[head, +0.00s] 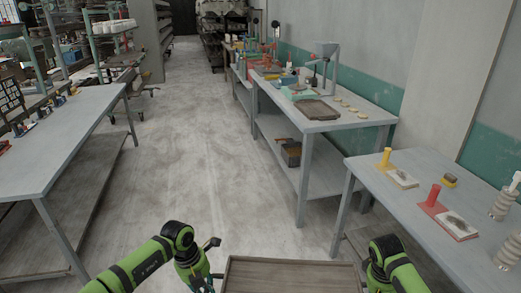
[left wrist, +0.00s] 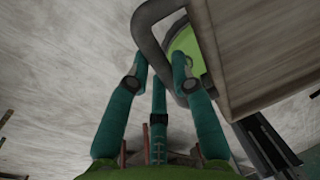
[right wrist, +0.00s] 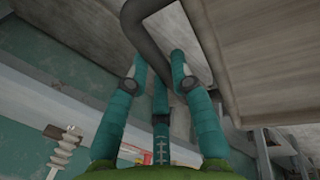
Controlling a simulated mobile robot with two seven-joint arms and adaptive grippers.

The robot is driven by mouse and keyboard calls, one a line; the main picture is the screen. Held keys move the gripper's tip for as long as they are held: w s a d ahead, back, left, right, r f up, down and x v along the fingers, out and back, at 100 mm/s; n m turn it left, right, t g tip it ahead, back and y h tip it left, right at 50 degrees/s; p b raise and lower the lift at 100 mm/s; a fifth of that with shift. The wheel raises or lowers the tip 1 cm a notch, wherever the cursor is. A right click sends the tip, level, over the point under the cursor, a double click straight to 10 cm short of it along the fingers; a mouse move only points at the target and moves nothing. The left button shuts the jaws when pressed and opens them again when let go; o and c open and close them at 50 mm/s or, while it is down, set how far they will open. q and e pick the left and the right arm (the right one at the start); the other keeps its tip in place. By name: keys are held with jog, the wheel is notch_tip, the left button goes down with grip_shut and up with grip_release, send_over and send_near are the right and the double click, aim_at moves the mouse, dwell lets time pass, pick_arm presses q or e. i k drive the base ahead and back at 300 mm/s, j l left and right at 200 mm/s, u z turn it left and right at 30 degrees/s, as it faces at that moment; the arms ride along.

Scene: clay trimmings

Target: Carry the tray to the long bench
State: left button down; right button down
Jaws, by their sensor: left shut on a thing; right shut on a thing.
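The tray (head: 290,273) is brown with a wood-like grain and shows at the bottom middle of the head view, in front of my body. Its near part is cut off by the frame edge. My left gripper (left wrist: 161,65) is shut on the tray's dark looped handle (left wrist: 147,32) at its left side. My right gripper (right wrist: 158,65) is shut on the other dark handle (right wrist: 150,30) at the right side. The tray is held off the floor. A long grey bench (head: 62,130) stands at the left; another grey bench (head: 345,122) stands ahead on the right.
A nearer bench (head: 420,215) on the right holds red and yellow tools and white slabs. The right bench ahead carries a dark flat board (head: 316,110), several pale pieces and a press-like stand. A dark bin (head: 291,153) sits on its lower shelf. The floor aisle (head: 195,130) between is clear.

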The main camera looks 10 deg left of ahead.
aim_at(43, 151)
jog(key=i+u, duration=0.15)
jog(key=u, duration=0.15)
jog(key=i+j+u, duration=0.1)
jog(key=u, duration=0.2)
jog(key=i, duration=4.35)
jog(key=i+u, duration=0.15)
jog(key=i, duration=0.6)
jog(key=u, duration=0.95)
